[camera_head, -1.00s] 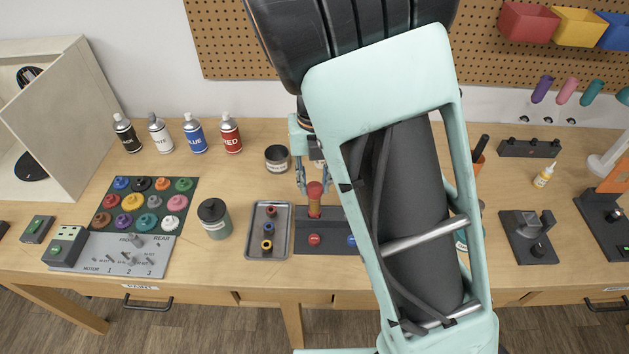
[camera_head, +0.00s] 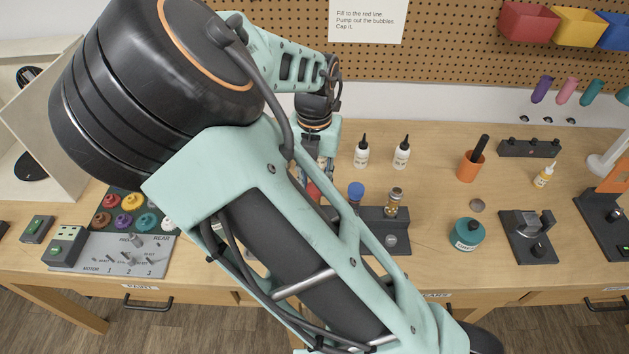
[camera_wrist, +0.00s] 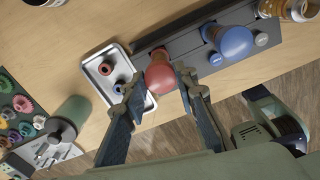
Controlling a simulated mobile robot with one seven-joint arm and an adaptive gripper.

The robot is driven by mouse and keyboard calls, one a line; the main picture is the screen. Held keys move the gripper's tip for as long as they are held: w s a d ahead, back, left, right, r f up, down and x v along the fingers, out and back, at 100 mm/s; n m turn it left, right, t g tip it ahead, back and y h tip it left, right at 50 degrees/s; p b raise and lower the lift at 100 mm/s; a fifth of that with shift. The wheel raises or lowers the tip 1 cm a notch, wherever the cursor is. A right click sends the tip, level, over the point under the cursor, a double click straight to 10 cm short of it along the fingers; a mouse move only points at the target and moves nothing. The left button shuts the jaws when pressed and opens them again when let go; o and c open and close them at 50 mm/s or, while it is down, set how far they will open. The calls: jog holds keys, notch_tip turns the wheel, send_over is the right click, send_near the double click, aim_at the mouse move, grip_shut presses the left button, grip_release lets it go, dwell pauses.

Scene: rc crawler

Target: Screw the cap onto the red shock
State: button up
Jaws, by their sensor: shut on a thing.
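The red shock stands in the dark stand (camera_wrist: 218,50). Its rounded red cap (camera_wrist: 160,77) shows between my gripper's fingertips (camera_wrist: 160,78) in the wrist view. My gripper is shut on the red cap, with one finger on each side. The cap sits on top of the shock; the thread is hidden, so I cannot tell how tight it is. In the head view my arm covers most of the gripper and the stand; only a bit of red shows beside the arm.
A blue-capped shock (camera_head: 356,191) and an amber shock (camera_head: 394,203) stand right of the red one. A grey tray (camera_wrist: 146,101) with small rings lies left. A dark green jar (camera_wrist: 73,112) stands beyond it. White bottles (camera_head: 361,151) stand behind.

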dwell(0.4)
jog(key=shift+d+f+m, duration=0.1)
jog(key=shift+m, duration=0.8)
jog(key=shift+m, duration=0.4)
jog(key=shift+m, duration=0.3)
jog(key=shift+d+m, duration=0.25)
jog(key=shift+m, duration=0.15)
jog(key=shift+w+b, duration=0.1)
jog(key=shift+b, duration=0.2)
jog(key=o, duration=0.8)
jog(key=shift+r, duration=0.2)
jog(key=shift+o, duration=0.2)
jog(key=shift+r, duration=0.1)
